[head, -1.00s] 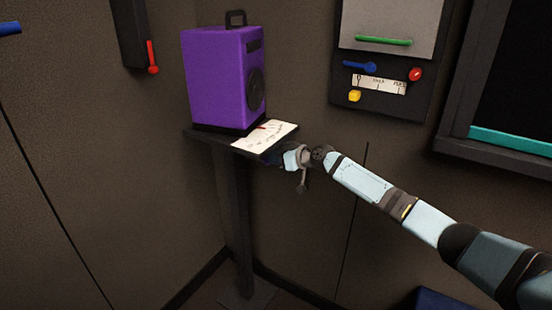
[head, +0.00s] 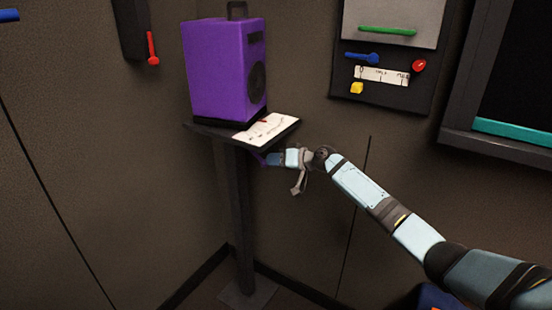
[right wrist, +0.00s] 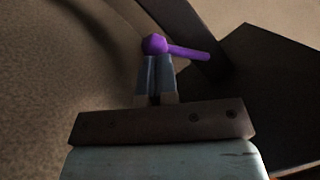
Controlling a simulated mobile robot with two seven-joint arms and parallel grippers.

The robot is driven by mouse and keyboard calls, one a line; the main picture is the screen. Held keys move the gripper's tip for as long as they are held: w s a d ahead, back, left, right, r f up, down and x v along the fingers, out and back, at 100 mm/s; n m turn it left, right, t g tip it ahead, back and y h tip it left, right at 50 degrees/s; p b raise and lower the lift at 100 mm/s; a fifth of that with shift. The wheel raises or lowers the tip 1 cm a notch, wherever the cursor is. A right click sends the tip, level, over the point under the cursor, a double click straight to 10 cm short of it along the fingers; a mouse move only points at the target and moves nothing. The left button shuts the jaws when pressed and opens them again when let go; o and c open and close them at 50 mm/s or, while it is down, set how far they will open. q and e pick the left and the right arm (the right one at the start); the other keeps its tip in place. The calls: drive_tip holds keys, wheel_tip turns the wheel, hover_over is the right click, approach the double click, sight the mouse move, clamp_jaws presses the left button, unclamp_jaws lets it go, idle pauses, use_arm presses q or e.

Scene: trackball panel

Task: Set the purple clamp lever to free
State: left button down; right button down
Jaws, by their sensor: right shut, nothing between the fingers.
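The purple clamp lever (right wrist: 188,52) is a short rod with a round knob at its left end in the right wrist view. In the head view only a small purple part of it (head: 260,158) shows under the front edge of the stand's top. My right gripper (right wrist: 158,59) is shut and empty, its fingertips right at the knob; I cannot tell whether they touch it. In the head view the right gripper (head: 267,160) is below the stand's top at its front side. My left gripper is not in view.
A purple speaker-like box (head: 222,72) and a white scale card (head: 270,129) with a red pointer sit on the dark stand (head: 237,200). A wall panel (head: 430,92) with several coloured controls is at right. A red lever (head: 152,48) hangs on the left wall.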

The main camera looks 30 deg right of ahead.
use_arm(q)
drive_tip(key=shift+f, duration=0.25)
use_arm(e)
drive_tip(key=shift+s+a+f+m+y, duration=0.2)
drive_tip(key=shift+a+m, duration=0.2)
drive_tip(key=shift+m, duration=0.05)
drive_tip(key=shift+s+a+f+m+y, duration=0.2)
drive_tip(key=shift+a+m, duration=0.15)
drive_tip(key=shift+m, duration=0.1)
drive_tip(key=shift+a, duration=0.15)
